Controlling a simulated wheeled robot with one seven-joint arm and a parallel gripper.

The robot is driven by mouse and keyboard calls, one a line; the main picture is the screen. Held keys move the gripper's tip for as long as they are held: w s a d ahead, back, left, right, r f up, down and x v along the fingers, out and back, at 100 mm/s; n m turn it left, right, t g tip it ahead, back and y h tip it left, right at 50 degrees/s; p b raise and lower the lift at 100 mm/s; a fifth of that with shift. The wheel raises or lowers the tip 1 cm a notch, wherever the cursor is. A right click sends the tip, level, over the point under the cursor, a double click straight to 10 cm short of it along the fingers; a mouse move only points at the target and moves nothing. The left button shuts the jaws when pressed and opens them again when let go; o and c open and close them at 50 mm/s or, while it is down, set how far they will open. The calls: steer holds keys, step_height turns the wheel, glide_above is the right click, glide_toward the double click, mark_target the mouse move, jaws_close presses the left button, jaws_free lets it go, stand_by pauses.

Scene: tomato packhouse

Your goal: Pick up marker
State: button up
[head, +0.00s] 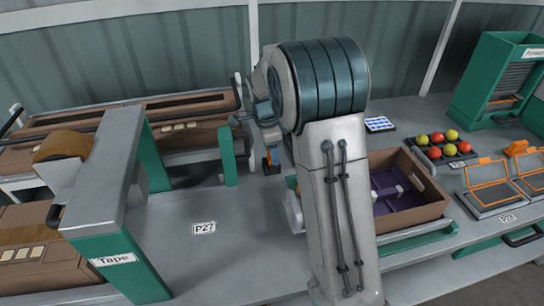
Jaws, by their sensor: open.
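I cannot make out a marker anywhere in the head view; my own arm stands across the middle of the picture and hides part of the bench. My gripper (271,165) hangs beyond the arm, small and partly covered, above the grey bench (230,255) near its back. A small orange patch shows at the gripper, but I cannot tell what it belongs to. The fingers are too small to see well, and nothing is clearly held between them.
The tape machine (112,180) with cartons stands at the left. Right of my arm are an open carton (420,213) with purple dividers, a dark tray (440,158) of red and yellow tomatoes, orange-edged devices (490,198) and a green stand (490,80). Bench around the P27 label (204,228) is clear.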

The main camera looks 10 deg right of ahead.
steer(key=shift+c, duration=0.3)
jaws_close()
step_height(320, 180, up, 10)
steer(key=shift+f, duration=0.1)
steer(key=shift+r+p, duration=2.25)
steer(key=shift+r, duration=0.4)
